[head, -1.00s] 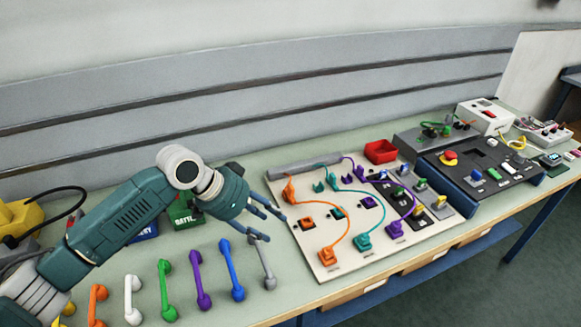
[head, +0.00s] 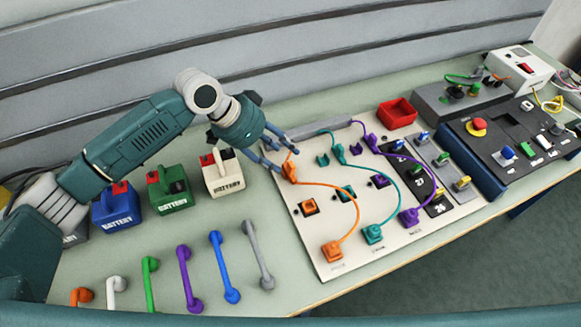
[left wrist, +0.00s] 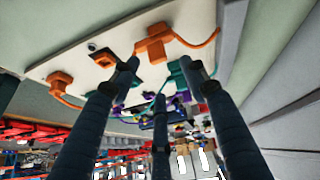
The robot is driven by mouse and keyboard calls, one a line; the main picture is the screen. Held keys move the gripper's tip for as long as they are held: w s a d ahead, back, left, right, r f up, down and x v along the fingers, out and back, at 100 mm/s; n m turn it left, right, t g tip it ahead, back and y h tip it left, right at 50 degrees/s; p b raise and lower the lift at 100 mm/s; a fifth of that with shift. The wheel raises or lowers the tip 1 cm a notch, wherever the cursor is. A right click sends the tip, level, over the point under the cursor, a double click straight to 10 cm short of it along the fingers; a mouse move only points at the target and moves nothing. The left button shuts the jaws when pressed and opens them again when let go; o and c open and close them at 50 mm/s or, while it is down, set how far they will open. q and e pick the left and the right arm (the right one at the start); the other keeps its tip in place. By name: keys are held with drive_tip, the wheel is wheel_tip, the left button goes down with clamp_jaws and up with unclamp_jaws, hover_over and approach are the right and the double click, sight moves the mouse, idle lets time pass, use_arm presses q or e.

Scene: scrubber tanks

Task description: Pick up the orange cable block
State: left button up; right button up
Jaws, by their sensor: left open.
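An orange cable block (head: 289,171) stands at the far left corner of the pale board (head: 325,185). Its orange cable (head: 345,196) curves to a second orange block (head: 333,251) at the board's near edge. My left gripper (head: 285,160) is open with its fingers around or just above the far orange block; contact cannot be told. In the left wrist view the block (left wrist: 155,42) lies just beyond the open fingertips (left wrist: 160,68), between the two outer ones. The second orange block (left wrist: 60,82) shows to the left. My right gripper is out of view.
Teal (head: 340,153) and purple (head: 371,141) cable blocks stand to the right on the board. A red bin (head: 397,113) is behind it. Blue, green and white batteries (head: 222,175) stand to the left, with several coloured handles (head: 223,268) in front.

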sight(289, 164)
use_arm(q)
drive_tip(key=x, duration=0.1)
drive_tip(key=p+x, duration=0.1)
drive_tip(key=x, duration=0.1)
drive_tip(key=p+x, duration=0.1)
drive_tip(key=shift+a+f, duration=0.2)
drive_tip(key=shift+f, duration=0.1)
drive_tip(key=shift+d+f, duration=0.2)
drive_tip(key=shift+f, duration=0.3)
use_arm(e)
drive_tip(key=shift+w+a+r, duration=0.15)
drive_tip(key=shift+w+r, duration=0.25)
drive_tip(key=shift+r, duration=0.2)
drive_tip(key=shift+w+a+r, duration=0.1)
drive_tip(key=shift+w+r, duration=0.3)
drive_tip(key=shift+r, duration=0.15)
use_arm(q)
drive_tip(key=c, duration=0.8)
drive_tip(key=shift+c, duration=0.5)
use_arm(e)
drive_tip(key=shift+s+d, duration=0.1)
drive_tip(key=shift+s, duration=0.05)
use_arm(q)
drive_tip(key=shift+c, duration=0.4)
drive_tip(key=shift+r, duration=0.15)
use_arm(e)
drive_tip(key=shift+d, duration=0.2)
